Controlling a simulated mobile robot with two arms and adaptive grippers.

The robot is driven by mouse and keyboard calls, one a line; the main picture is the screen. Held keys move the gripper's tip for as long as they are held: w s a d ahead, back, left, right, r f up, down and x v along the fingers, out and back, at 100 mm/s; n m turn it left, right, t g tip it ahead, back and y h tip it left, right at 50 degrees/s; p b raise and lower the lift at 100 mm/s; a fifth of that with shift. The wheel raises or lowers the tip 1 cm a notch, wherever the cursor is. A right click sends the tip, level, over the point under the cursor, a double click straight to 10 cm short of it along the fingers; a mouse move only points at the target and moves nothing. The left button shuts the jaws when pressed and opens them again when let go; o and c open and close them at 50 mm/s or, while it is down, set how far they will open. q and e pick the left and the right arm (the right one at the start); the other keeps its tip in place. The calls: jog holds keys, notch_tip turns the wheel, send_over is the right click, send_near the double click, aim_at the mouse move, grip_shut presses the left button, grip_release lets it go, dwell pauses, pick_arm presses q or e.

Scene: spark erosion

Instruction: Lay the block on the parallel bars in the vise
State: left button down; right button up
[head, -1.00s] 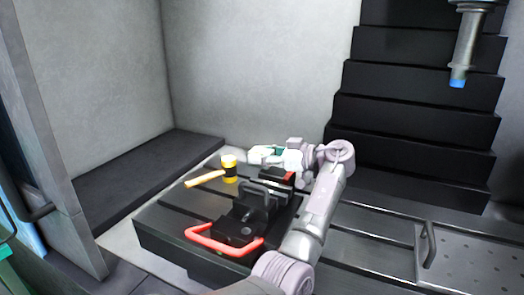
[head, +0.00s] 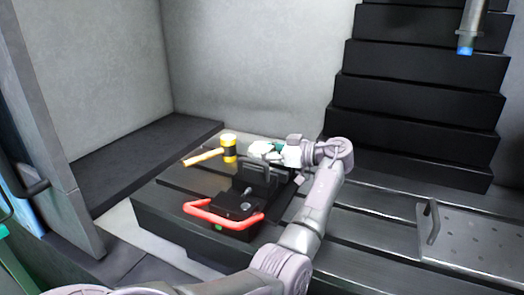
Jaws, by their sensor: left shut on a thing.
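The dark vise (head: 222,212) with its red handle (head: 205,220) sits on the slotted table. Its upright jaw plates (head: 258,180) stand at its back; the parallel bars cannot be made out between them. My left gripper (head: 262,150) points left, above and just behind the jaws, its forearm coming up on the right side of the vise. It is shut on the block, which is small and mostly hidden by the pale fingers, so its outline is unclear. I cannot tell whether the block touches the vise. My right gripper is not in view.
A perforated plate with a handle (head: 470,240) is at the right. A blue-tipped spindle (head: 467,42) hangs at top right.

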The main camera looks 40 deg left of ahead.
pick_arm(q)
jog(key=c, duration=0.5)
grip_release()
jog(key=shift+o, duration=0.2)
notch_tip(320, 180, up, 11)
jog(key=p, duration=0.4)
dwell(0.3)
